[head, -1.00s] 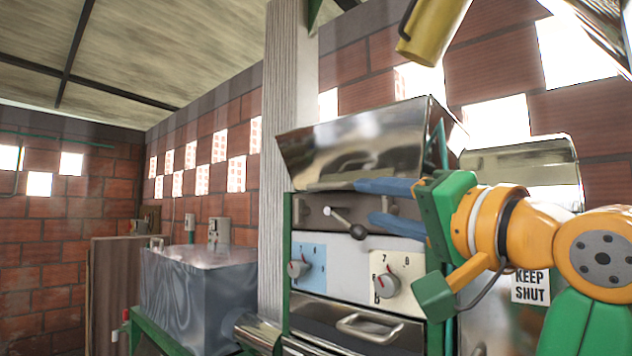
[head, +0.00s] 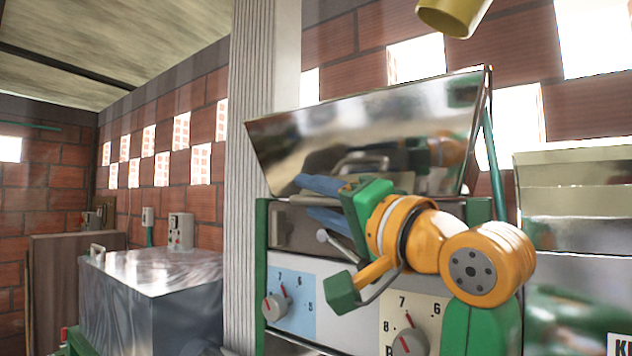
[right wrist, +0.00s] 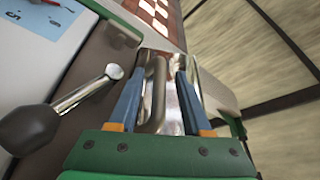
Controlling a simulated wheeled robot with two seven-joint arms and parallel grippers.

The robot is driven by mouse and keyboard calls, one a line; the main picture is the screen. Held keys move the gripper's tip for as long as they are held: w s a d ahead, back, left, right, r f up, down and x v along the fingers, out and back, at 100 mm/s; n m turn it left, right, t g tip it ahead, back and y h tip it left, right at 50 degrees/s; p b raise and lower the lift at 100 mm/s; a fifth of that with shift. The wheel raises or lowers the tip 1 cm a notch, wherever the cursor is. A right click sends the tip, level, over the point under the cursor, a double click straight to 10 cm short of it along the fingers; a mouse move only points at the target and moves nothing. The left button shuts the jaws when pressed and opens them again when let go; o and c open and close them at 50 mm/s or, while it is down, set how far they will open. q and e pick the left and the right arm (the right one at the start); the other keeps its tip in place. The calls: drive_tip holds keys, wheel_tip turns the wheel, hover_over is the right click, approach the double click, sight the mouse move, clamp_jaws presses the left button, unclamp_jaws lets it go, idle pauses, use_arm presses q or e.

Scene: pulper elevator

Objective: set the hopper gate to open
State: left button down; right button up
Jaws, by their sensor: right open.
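The polished metal hopper (head: 375,135) tops a green-framed machine. A dark front panel under it carries a lever (head: 333,245) with a metal rod, mostly behind my right gripper in the head view. In the right wrist view the lever's black knob (right wrist: 28,130) and rod (right wrist: 88,94) lie left of the fingers. My left gripper is out of view.
Below are a left dial (head: 275,306) on a blue plate and a right dial (head: 409,343) on a cream plate. A pale post (head: 262,130) stands at the machine's left, a metal tank (head: 150,290) beyond it. A yellow object (head: 452,16) hangs above.

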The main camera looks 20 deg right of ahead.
drive_tip(key=shift+w+f, duration=0.1)
drive_tip(key=shift+w, duration=0.2)
drive_tip(key=shift+s, duration=0.3)
clamp_jaws()
idle(0.8)
